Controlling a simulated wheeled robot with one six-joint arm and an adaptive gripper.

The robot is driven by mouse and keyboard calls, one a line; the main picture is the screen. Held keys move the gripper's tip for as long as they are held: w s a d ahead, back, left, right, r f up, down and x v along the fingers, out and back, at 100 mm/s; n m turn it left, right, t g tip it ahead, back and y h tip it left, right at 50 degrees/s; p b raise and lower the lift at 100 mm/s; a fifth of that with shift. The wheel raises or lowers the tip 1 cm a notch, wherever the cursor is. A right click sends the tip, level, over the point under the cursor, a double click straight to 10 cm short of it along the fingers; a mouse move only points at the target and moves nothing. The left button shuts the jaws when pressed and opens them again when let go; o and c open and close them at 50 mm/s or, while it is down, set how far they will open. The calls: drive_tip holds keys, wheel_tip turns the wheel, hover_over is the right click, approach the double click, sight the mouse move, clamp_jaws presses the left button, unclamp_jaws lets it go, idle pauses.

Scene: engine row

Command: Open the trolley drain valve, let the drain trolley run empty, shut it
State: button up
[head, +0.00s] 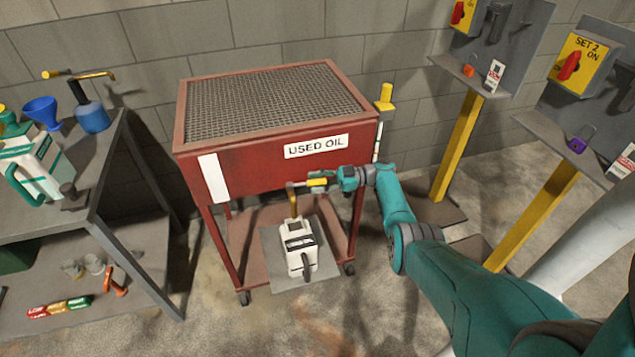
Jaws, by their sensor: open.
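The red drain trolley (245,165) has a mesh top and a "USED OIL" label. Its drain valve (298,186) sticks out below the front panel. The valve's yellow-sleeved lever (317,182) lies roughly level, pointing right. A brass-coloured length (293,205) hangs from the valve; I cannot tell whether it is only spout or also oil running. A white jug (300,248) with a dark handle stands below it. My gripper (329,179) is open at the lever's right end, reaching in from the right. I cannot tell whether its fingers touch the lever.
A grey pad (272,262) lies under the jug. A bench (85,178) with a funnel and bottles stands left. Yellow posts (457,145) carrying switch panels stand right. A blank white strip (213,178) is on the trolley's front. A yellow-capped piece (385,97) rises at its back right.

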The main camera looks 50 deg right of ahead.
drive_tip(key=v, duration=0.7)
drive_tip(key=shift+s+d, duration=0.2)
idle(0.4)
